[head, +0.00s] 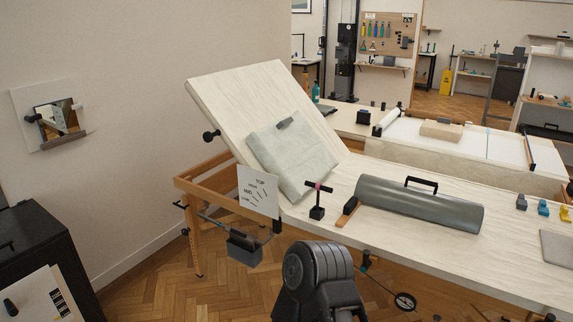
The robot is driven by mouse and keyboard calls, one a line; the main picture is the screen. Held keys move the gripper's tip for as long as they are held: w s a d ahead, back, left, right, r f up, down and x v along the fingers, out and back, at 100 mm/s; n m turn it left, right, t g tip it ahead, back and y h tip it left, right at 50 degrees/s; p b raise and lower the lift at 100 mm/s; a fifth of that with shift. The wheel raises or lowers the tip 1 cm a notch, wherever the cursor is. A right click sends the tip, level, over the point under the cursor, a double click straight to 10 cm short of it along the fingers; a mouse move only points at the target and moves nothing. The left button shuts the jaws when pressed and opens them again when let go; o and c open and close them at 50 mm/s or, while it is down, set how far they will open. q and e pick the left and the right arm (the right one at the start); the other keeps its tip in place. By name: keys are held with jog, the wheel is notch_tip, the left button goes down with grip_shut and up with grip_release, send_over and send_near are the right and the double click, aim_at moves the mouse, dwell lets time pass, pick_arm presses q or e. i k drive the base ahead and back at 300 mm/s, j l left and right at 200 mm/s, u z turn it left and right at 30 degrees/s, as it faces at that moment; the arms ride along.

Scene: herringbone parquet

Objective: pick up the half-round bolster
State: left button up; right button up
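The half-round bolster (420,207) is a long grey half-cylinder lying on the flat part of the cream padded table, right of centre in the head view. A black handle stands up from its top. Its underside is hidden against the table top. A dark part of my own body rises at the bottom centre, in front of the table. Neither of my grippers is in view.
The table's raised backrest (225,95) holds a pale green pad (292,158). A black post with a red-tipped bar (317,200) and a wooden strip (347,212) sit left of the bolster.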

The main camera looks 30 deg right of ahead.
aim_at(463, 215)
jog(key=i, duration=2)
jog(key=z, duration=4.25)
